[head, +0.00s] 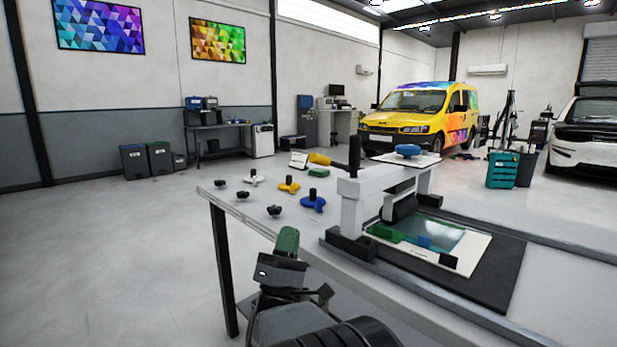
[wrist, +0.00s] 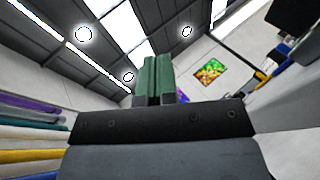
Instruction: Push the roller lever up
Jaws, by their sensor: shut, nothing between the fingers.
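The roller press (head: 385,180) is a white frame on the bench with a dark roller (head: 401,209) beneath its crossbar. A black upright handle (head: 354,157) stands at its near left end; it looks like the roller lever, pointing up. My gripper (head: 287,240) is in front of the bench, left of and below the press, apart from the handle. Its green fingers are together and empty, and they point upward in the wrist view (wrist: 158,75). A dark block (wrist: 295,20) at the upper right there cannot be identified surely.
The bench (head: 235,205) holds several knobs, including a yellow one (head: 289,186) and a blue one (head: 313,202). A black mat (head: 500,285) with a pale sheet lies under the press. Coloured rolls (wrist: 35,130) line the wrist view's left. Open floor lies left.

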